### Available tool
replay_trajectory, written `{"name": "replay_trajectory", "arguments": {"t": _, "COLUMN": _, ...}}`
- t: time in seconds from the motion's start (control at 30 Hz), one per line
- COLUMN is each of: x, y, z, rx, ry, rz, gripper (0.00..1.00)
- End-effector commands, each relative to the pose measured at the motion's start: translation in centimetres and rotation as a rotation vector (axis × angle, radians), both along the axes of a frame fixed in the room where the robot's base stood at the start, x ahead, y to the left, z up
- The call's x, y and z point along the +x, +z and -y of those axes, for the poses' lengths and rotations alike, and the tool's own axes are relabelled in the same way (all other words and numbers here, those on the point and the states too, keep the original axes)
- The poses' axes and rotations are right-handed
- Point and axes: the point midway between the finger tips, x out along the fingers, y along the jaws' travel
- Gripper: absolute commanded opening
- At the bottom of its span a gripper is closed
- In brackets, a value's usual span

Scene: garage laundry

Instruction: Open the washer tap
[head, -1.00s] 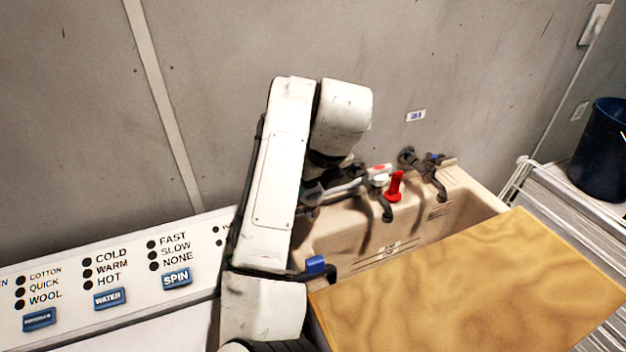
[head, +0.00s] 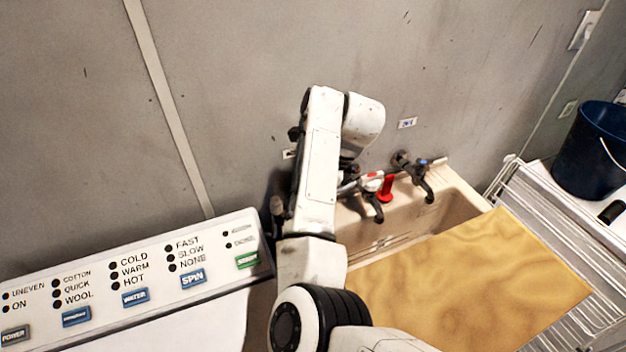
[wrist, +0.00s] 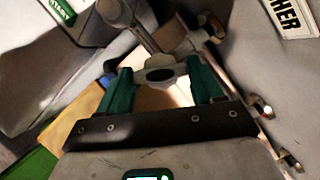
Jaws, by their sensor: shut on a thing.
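In the wrist view, my gripper (wrist: 160,70) has its two green fingers closed on either side of a grey tap fitting (wrist: 160,76) with a round dark end. A grey pipe or lever runs up and left from it. A wall label ending in "HER" (wrist: 291,14) is at the upper right, so this looks like the washer tap. In the head view my arm hides my gripper and most of this tap.
A red-handled tap (head: 387,188) and a blue-marked tap (head: 424,172) are over the beige sink (head: 455,205), right of my arm. A tan board (head: 470,275) covers part of the sink. The washer panel (head: 130,285) is at left, a dark blue bucket (head: 590,150) at right.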

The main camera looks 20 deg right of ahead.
Motion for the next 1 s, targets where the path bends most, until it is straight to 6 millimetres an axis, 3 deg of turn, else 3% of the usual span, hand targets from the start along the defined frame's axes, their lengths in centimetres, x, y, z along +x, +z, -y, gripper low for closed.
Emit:
{"name": "replay_trajectory", "arguments": {"t": 0.5, "x": 0.32, "y": 0.17, "z": 0.09, "rx": 0.000, "ry": 0.407, "rz": 0.001, "gripper": 0.35}}
{"name": "replay_trajectory", "arguments": {"t": 1.0, "x": 0.40, "y": 0.09, "z": 0.04, "rx": -0.001, "ry": 0.532, "rz": 0.003, "gripper": 0.35}}
